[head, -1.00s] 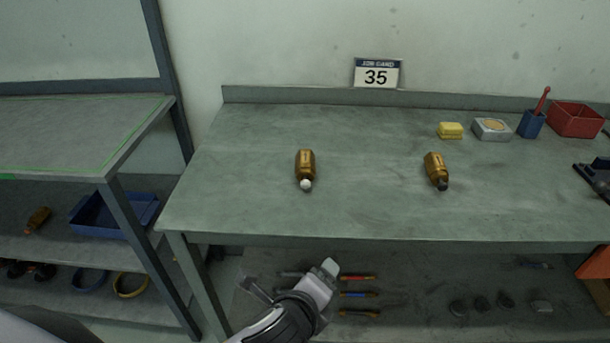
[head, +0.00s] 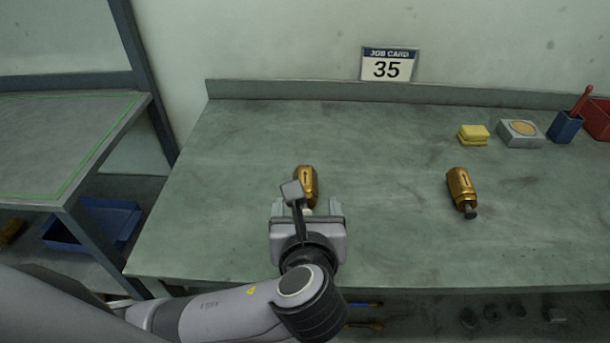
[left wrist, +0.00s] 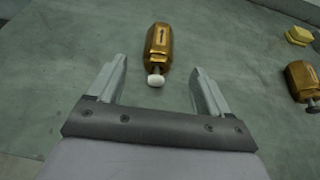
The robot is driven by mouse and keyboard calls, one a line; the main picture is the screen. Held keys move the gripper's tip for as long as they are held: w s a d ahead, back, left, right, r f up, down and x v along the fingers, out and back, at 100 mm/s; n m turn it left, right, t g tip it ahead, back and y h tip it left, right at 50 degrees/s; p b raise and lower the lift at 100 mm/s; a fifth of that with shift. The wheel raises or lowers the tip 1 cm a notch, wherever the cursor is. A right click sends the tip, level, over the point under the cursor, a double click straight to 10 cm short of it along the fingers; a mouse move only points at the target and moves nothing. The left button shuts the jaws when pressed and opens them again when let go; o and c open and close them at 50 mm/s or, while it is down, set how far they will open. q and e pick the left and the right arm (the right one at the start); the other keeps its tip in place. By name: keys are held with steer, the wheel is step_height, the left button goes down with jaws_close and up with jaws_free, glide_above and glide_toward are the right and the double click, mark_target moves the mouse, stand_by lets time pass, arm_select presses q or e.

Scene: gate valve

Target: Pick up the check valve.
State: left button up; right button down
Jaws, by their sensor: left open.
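Two brass valves lie on the grey bench. The left one (head: 308,179) has a dark arrow mark on its body and a white knob at its near end; it also shows in the left wrist view (left wrist: 159,42). The right one (head: 460,187) has a dark knob and shows at the right edge of the left wrist view (left wrist: 301,78). Which one is the check valve I cannot tell for sure. My left gripper (head: 307,208) is open and empty. Its fingers point at the left valve, and the white knob (left wrist: 155,80) lies between them in the picture. My right gripper is out of view.
A yellow sponge (head: 474,135), a grey box with a tan round top (head: 520,133), a blue cup (head: 565,127) and a red bin (head: 598,120) stand at the back right. The bench between the valves is clear.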

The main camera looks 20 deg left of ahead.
mark_target(305, 188)
arm_select(q)
steer(key=x, duration=0.6)
steer(key=shift+w+f+b, duration=0.1)
steer(key=shift+f+b, duration=0.2)
steer(key=shift+b, duration=0.05)
jaws_close()
